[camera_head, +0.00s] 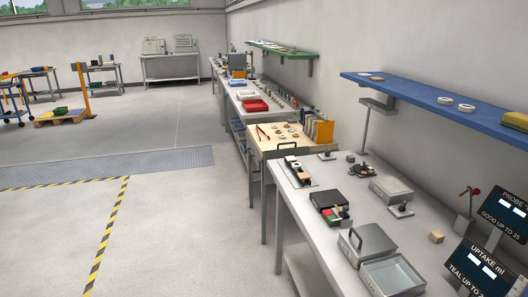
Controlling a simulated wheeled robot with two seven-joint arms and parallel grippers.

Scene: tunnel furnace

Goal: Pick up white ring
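Two small white ring-like pieces lie side by side on the blue wall shelf (420,92) at the right. One white ring (445,101) is nearer the middle of the shelf, and the other white ring (466,107) is just right of it. They are small, so I cannot tell their exact shape. Neither of my grippers is in the head view.
A long workbench (345,205) stands below the shelf, with a grey lidded box (367,244), an open grey tray (391,276) and a black box (328,199). Dark display panels (485,268) stand at lower right.

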